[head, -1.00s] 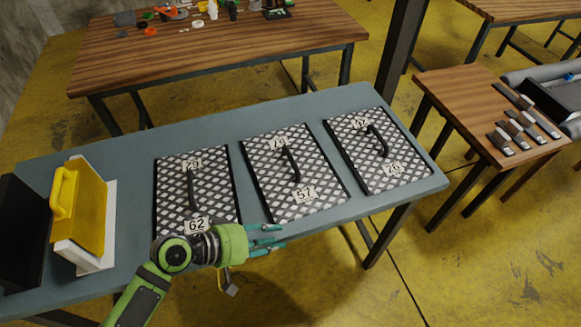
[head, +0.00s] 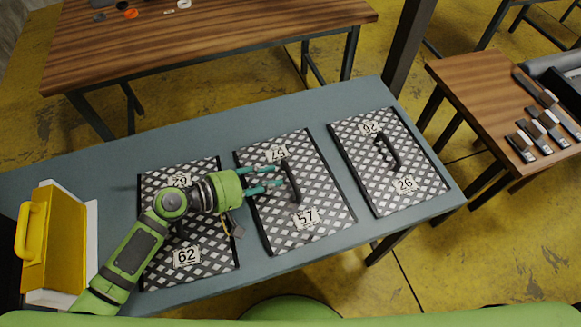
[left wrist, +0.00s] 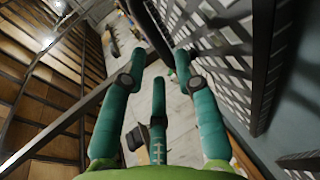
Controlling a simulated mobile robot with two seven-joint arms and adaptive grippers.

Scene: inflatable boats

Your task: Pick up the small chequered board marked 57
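The chequered board marked 57 (head: 308,232) lies flat on the grey-blue table, the middle one of three. Its dark handle (head: 292,182) stands up from its middle. My left gripper (head: 279,176) is over this board's left half, its teal fingertips pointing right, close to the handle. In the left wrist view my left gripper (left wrist: 158,68) has its fingers spread, with nothing held between them. A dark bar, likely the handle (left wrist: 150,30), shows just ahead of the tips, and a chequered surface (left wrist: 222,45) is on the right. I cannot tell whether the fingers touch the handle. My right gripper is not in view.
The board marked 62 (head: 210,262) lies under my left arm, and the board marked 26 (head: 370,180) lies to the right. A yellow case (head: 57,240) stands at the table's left end. The grey-blue table (head: 300,110) is clear behind the boards.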

